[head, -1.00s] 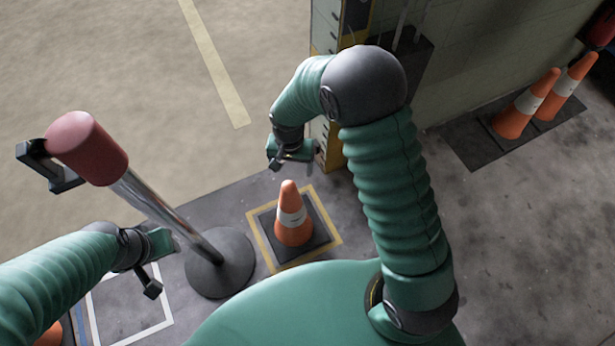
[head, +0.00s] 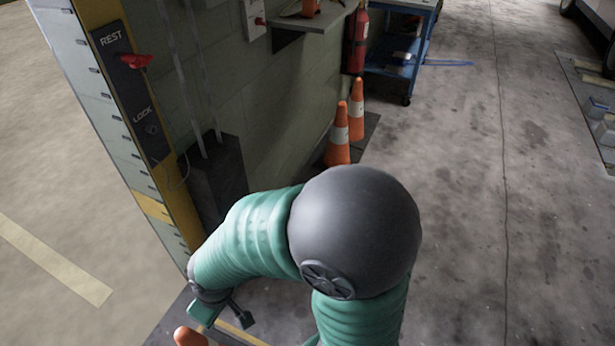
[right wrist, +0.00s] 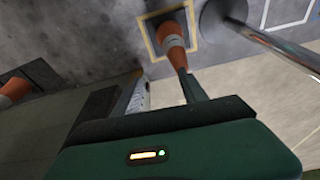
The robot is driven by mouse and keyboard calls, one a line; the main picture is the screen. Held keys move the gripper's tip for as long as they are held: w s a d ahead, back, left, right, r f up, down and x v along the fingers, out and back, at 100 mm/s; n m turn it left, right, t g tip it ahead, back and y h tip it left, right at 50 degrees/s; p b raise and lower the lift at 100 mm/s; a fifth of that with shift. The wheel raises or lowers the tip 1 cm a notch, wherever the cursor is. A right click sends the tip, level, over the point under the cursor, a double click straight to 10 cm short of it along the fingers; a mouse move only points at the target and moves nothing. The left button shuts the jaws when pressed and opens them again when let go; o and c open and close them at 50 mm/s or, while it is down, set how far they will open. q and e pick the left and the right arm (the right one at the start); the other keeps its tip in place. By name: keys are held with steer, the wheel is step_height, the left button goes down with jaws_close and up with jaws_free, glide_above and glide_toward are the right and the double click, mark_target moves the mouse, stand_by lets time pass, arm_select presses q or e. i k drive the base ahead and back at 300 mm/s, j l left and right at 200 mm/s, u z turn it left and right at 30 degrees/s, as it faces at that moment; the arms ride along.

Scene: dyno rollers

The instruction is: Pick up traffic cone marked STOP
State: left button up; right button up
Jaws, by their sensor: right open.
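An orange and white traffic cone shows only its top (head: 190,337) at the bottom edge of the head view. In the right wrist view the same cone (right wrist: 172,43) stands beyond my fingers, close to the line of the right-hand finger. No STOP lettering is readable on any cone. My right gripper (head: 222,312) is near that cone's top in the head view. In the right wrist view the gripper (right wrist: 160,75) is open, with nothing between its fingers. Two more cones, a nearer one (head: 338,138) and a farther one (head: 356,108), stand by the wall. My left gripper is out of view.
A dark box (head: 215,180) is at the wall's foot. A blue cart (head: 395,65) and a red extinguisher (head: 356,42) are farther back. The floor at right is open.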

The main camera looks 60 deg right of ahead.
mark_target(339, 135)
steer(key=z, duration=2.3)
